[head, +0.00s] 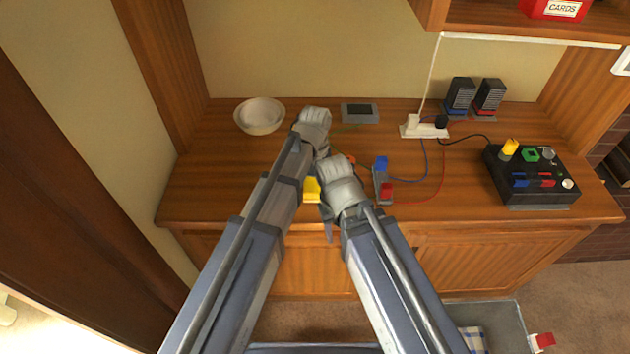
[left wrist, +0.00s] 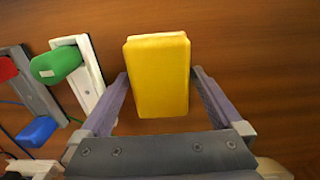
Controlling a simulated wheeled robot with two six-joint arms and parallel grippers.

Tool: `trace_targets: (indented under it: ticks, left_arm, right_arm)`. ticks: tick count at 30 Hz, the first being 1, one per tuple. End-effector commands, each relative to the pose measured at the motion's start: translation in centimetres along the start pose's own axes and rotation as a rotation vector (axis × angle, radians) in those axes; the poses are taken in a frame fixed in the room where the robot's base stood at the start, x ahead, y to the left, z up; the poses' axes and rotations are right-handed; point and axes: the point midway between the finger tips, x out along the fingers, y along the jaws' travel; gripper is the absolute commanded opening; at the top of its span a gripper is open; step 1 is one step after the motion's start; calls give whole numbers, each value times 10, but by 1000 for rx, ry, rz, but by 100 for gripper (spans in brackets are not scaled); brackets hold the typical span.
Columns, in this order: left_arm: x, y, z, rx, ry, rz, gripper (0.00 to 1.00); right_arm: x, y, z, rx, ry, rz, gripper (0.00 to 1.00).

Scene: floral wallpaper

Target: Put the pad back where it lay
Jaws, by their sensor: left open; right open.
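A yellow rectangular block (left wrist: 158,75), possibly the pad, is between the fingers of my open left gripper (left wrist: 160,82) in the left wrist view, with narrow gaps at its sides. A yellow piece (head: 312,190) shows between my forearms in the head view. My left gripper's fingers are hidden there behind my arm. My right gripper (head: 328,222) is open near the counter's front edge; it is partly hidden by its own wrist. A small grey slab with a dark face (head: 360,113) lies at the back of the counter. I cannot tell for certain which thing is the pad.
A white bowl (head: 260,115) stands back left. A grey holder with blue (head: 381,163) and red pieces has wires running right. A power strip (head: 420,128), two dark blocks (head: 475,95) and a black control box (head: 532,172) are at right. A green lever (left wrist: 57,64) is beside the yellow block.

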Motion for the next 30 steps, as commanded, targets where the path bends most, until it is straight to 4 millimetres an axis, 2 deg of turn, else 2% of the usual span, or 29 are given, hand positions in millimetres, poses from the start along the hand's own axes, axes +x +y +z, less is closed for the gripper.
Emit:
trace_targets:
  ticks: [8,24,30]
  left_arm:
    - [-28,0,0,0,0,0,100]
    - [-108,0,0,0,0,0,100]
    - [-121,0,0,0,0,0,100]
  right_arm:
    - [-28,3,2,0,0,0,50]
    - [-108,10,6,1,0,0,50]
    - [-120,12,7,1,0,0,50]
